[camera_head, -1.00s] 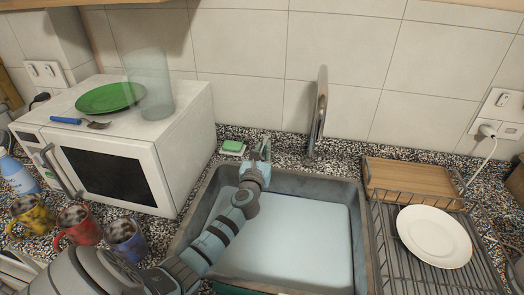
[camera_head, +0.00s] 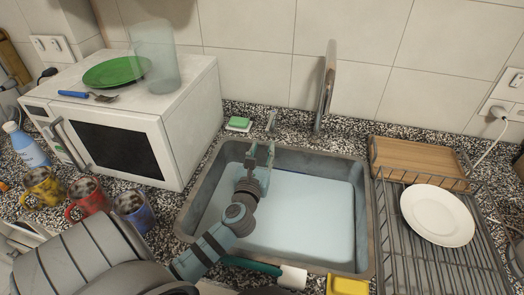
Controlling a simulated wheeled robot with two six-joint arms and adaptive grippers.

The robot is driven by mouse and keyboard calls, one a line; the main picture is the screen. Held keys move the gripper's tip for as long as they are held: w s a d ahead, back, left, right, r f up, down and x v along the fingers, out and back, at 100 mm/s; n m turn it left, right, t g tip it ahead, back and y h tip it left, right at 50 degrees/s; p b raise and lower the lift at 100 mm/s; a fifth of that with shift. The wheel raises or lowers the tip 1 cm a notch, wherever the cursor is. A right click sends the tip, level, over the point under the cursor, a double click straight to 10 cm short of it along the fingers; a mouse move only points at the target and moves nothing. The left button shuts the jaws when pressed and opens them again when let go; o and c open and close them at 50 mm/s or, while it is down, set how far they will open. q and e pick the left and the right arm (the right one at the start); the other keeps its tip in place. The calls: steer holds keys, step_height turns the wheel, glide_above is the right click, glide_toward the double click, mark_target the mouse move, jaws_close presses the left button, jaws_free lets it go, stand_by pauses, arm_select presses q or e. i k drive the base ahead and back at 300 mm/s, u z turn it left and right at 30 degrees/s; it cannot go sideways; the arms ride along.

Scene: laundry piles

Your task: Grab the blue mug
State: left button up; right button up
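The blue mug (camera_head: 136,212) stands upright on the counter at the lower left, in front of the microwave. It has dark contents and is the rightmost in a row of three mugs, beside the red mug (camera_head: 90,197) and the yellow mug (camera_head: 44,187). My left arm comes in from the lower left and passes to the right of the blue mug. My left gripper (camera_head: 260,157) is over the back left part of the sink, well to the right of and beyond the mug. Its fingers are apart with nothing between them. My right gripper is out of view.
The white microwave (camera_head: 186,122) carries a green plate (camera_head: 115,72), a glass (camera_head: 153,62) and a blue-handled fork (camera_head: 75,94). The sink (camera_head: 366,230) has a tall tap (camera_head: 328,90) behind it. A dish rack (camera_head: 410,262) with a white plate (camera_head: 437,215) is right. A bottle (camera_head: 28,148) stands left.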

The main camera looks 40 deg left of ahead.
mark_target(133, 205)
steer(key=k, duration=1.5)
